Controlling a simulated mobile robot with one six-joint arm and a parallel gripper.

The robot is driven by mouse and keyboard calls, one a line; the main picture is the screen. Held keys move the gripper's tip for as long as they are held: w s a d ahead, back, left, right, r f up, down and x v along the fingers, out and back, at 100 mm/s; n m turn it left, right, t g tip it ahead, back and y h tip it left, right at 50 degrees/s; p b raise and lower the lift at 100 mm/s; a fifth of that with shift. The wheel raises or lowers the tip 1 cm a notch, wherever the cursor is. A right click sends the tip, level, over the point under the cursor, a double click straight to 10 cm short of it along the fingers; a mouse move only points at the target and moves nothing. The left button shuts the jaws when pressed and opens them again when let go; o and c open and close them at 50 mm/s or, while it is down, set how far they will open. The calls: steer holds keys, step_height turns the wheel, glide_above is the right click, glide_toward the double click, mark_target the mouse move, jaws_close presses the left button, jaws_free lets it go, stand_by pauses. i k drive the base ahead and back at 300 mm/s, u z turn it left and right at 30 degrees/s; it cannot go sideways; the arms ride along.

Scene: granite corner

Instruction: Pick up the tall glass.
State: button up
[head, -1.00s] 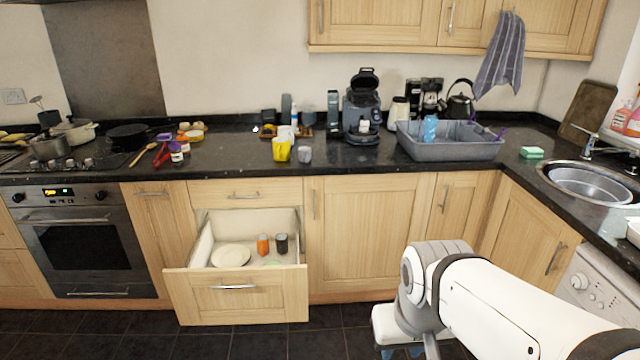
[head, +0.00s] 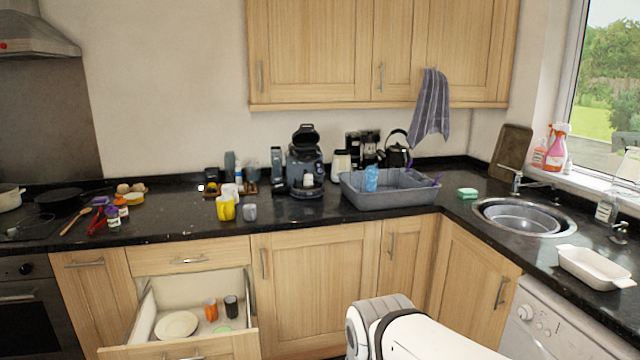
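A tall blue see-through tumbler (head: 372,178), which looks like the tall glass, stands upright in the grey dish tub (head: 405,200) on the counter. The tub's front wall hides its lower part. An orange cup (head: 210,310) and a dark cup (head: 231,308) stand in the open drawer, and I cannot tell whether they are glass. My white arm shows at the bottom, well in front of the counter. My gripper is out of view.
The open drawer (head: 205,345) juts out and also holds a plate (head: 177,325). A yellow mug (head: 226,208) and a grey mug (head: 249,212) stand left of the tub. A coffee machine (head: 304,165) and a kettle (head: 396,153) stand behind. A sponge (head: 467,193) lies right.

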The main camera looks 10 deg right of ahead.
mark_target(393, 176)
steer(key=z, duration=0.45)
steer(key=i, duration=0.75)
steer(key=z, duration=0.75)
steer(key=i, duration=1.55)
steer(key=u, duration=0.45)
steer(key=i, duration=0.9)
steer(key=u, duration=0.65)
steer(key=k, duration=0.95)
steer(key=u, duration=0.15)
steer(key=i, duration=0.95)
steer(key=z, duration=0.05)
